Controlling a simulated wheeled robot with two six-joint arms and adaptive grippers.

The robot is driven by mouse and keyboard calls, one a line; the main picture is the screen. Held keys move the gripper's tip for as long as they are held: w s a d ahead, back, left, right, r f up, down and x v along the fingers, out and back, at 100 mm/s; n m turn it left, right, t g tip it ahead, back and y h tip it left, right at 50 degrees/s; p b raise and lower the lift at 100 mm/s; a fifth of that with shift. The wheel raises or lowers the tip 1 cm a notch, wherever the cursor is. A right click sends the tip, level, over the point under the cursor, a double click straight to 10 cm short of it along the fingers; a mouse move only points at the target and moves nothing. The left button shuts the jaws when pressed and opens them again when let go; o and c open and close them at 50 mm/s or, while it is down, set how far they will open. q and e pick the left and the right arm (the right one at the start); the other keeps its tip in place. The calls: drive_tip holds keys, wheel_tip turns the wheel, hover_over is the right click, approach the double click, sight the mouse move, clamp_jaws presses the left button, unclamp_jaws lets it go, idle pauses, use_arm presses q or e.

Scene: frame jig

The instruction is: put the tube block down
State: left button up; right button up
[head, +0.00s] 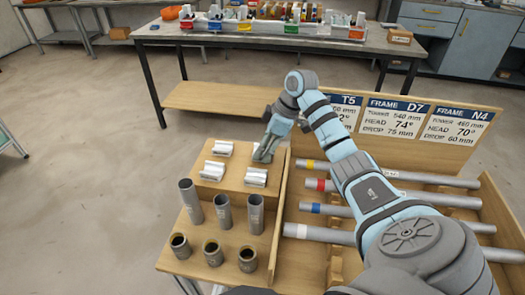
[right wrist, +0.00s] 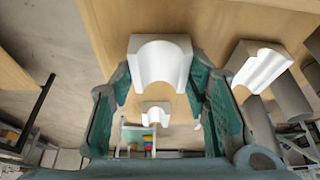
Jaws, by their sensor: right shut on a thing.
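My right gripper (head: 264,152) is over the back right of the wooden board, shut on a white tube block with a rounded groove. In the right wrist view the held tube block (right wrist: 160,62) sits between the two green-padded fingers (right wrist: 160,85). In the head view the gripper mostly hides it, and I cannot tell whether it touches the board. Other tube blocks stand on the board: one at back left (head: 223,147), one at front left (head: 213,172) and one at front right (head: 255,177). My left gripper is not in view.
Grey tubes (head: 223,211) and short dark-rimmed cups (head: 213,252) stand in front of the blocks. Long pipes with coloured bands (head: 440,199) lie in a wooden rack to the right, below frame cards (head: 394,118). A bench with bins (head: 260,40) stands behind.

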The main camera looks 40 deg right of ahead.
drive_tip(key=shift+r, duration=0.15)
wheel_tip(320, 180, up, 20)
drive_tip(key=p, duration=1.3)
